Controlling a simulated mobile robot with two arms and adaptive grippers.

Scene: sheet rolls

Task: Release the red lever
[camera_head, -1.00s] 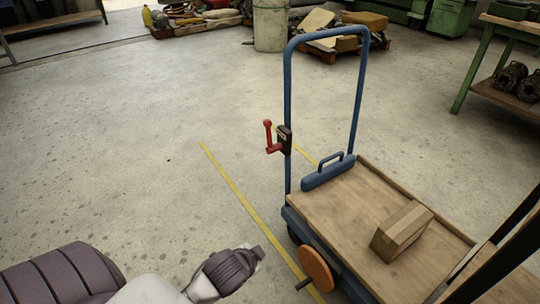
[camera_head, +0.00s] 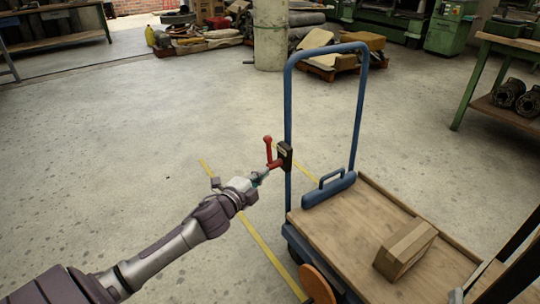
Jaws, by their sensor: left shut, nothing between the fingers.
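The red lever (camera_head: 268,148) stands upright on a dark bracket (camera_head: 285,156) fixed to the left post of the blue cart handle (camera_head: 288,105). My left arm reaches in from the lower left. My left gripper (camera_head: 261,176) is shut with nothing between its fingers, and its tip is just below and left of the lever's base. Whether the tip touches the lever cannot be told. My right gripper does not show in this view.
The cart's wooden deck (camera_head: 345,235) carries a cardboard box (camera_head: 405,249). A blue grab bar (camera_head: 329,188) sits at the deck's far edge. A green workbench (camera_head: 500,55) stands at the right. The concrete floor left of the cart is clear.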

